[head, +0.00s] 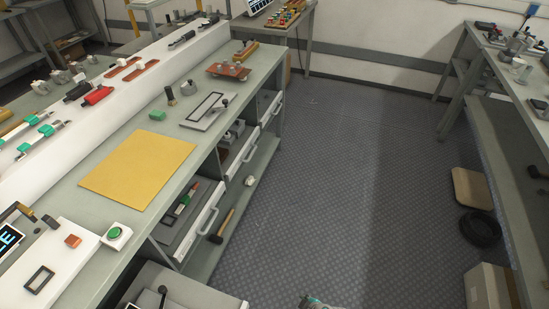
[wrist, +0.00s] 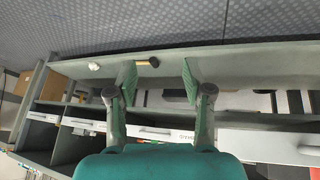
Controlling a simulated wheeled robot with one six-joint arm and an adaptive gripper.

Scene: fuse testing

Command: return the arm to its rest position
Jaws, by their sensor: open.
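My gripper (wrist: 160,84) shows in the wrist view with its two green-padded fingers spread wide apart. It is open and nothing is between the fingers. Beyond it are the workbench's lower shelf and drawer fronts. In the head view, a small green and grey part of my arm (head: 318,303) shows at the bottom edge, over the floor. The gripper's fingers cannot be made out there.
A long workbench (head: 215,150) with a yellow mat (head: 138,170) runs along the left. A second bench (head: 505,75) stands at the right, with a cardboard box (head: 487,287) and a black ring (head: 480,229) on the floor. The patterned floor (head: 350,160) between them is clear.

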